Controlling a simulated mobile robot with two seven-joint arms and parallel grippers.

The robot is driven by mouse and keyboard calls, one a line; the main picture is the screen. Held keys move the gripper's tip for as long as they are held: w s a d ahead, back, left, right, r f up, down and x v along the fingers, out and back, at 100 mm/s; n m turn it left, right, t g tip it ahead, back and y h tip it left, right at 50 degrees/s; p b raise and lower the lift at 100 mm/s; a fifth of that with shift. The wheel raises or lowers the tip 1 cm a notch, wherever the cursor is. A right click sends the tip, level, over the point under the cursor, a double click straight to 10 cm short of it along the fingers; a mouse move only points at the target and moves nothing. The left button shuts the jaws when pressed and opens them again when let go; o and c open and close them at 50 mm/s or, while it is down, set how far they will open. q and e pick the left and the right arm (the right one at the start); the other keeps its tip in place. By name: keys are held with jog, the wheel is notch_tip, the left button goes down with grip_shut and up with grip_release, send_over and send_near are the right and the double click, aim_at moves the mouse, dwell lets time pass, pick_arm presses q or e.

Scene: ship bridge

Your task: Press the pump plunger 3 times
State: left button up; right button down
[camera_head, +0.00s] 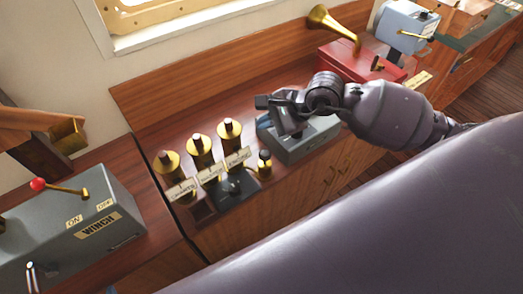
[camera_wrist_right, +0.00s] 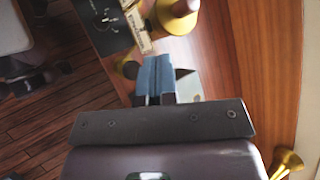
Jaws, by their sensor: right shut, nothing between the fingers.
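A grey-blue box (camera_head: 306,142) sits on the wooden console, with its upper left part hidden by my right gripper (camera_head: 290,124). The gripper is shut and empty, pointing down over the box; whether it touches it I cannot tell. No pump plunger shows clearly; it may be hidden behind the gripper. A small brass cylinder with a dark top (camera_head: 264,163) stands just left of the box. My left gripper is not in view.
A red box (camera_head: 350,62) with a brass horn (camera_head: 330,22) stands behind right. A grey winch box (camera_head: 75,235) is at left.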

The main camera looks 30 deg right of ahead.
jog(key=shift+s+d, duration=0.1)
jog(key=shift+f, duration=0.1)
jog(key=b, duration=0.5)
send_over(265, 155)
notch_tip(265, 155, down, 8)
jog(key=shift+r, duration=0.1)
jog(key=shift+f, duration=0.45)
jog(key=shift+r, duration=0.1)
dwell(1.0)
dwell(0.6)
